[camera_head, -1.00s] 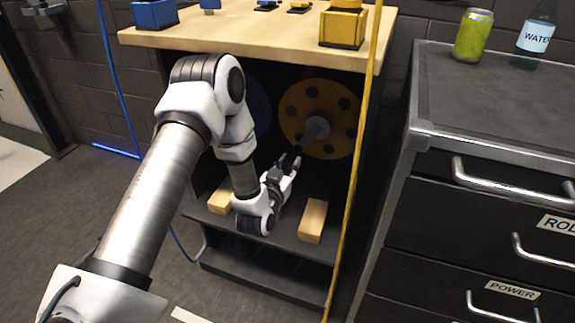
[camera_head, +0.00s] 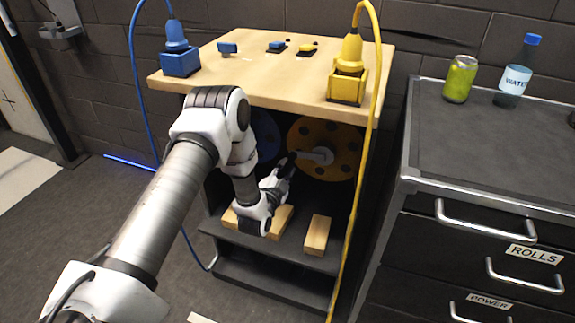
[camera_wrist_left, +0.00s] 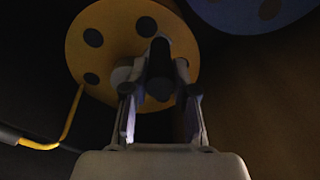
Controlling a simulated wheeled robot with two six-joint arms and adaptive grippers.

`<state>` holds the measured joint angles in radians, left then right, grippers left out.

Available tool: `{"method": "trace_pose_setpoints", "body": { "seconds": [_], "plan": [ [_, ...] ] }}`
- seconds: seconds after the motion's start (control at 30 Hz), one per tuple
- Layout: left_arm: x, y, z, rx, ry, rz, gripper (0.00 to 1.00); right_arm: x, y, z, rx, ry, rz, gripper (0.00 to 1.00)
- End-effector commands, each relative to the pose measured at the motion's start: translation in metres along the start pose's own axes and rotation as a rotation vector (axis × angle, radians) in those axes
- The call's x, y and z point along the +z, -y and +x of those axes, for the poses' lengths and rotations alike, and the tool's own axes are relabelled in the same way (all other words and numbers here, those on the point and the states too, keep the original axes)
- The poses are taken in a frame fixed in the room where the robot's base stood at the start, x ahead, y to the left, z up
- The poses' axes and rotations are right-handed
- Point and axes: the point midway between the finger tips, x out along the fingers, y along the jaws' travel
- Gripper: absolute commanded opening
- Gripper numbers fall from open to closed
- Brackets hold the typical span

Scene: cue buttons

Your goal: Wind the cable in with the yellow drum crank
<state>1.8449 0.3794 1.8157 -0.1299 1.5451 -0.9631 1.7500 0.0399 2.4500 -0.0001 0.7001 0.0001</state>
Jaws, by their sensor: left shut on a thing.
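The yellow drum (camera_head: 330,133), a disc with round holes, stands inside the wooden-topped cabinet. Its grey crank arm (camera_head: 319,154) sticks out in front. The left wrist view shows the yellow drum (camera_wrist_left: 95,30) and the dark crank handle (camera_wrist_left: 160,62) between my fingers. My left gripper (camera_head: 286,165) is shut on this handle, at the left of the drum's hub. The left gripper (camera_wrist_left: 160,85) hides part of the drum in the wrist view. The yellow cable (camera_head: 356,195) runs from the yellow plug (camera_head: 351,48) down the cabinet's right front side. My right gripper is not in view.
A blue drum (camera_head: 266,136) sits left of the yellow one, partly behind my arm. Wooden blocks (camera_head: 317,235) lie on the shelf below. A blue plug (camera_head: 176,38) stands on the cabinet top. A drawer unit (camera_head: 470,150) with a can and bottle is at right.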

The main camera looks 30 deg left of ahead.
Motion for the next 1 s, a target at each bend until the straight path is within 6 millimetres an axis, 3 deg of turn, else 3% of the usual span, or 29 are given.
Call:
{"method": "trace_pose_setpoints", "body": {
  "seconds": [0.03, 0.1, 0.4, 0.53, 1.0],
  "plan": [
    [-0.009, 0.013, 0.001, -0.009, -0.003, 0.040, 0.00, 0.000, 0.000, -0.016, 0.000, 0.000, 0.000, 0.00],
    [-0.013, 0.018, 0.002, -0.010, -0.003, 0.107, 0.00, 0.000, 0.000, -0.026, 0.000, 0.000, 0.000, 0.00],
    [-0.028, 0.030, 0.002, -0.010, -0.003, 0.364, 0.00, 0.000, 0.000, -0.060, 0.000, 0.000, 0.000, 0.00],
    [-0.034, 0.033, 0.002, -0.011, -0.002, 0.441, 0.00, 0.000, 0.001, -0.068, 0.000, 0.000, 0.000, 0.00],
    [-0.043, 0.035, 0.003, -0.013, -0.008, 0.433, 0.00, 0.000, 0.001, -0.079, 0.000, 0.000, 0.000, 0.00]
  ]
}}
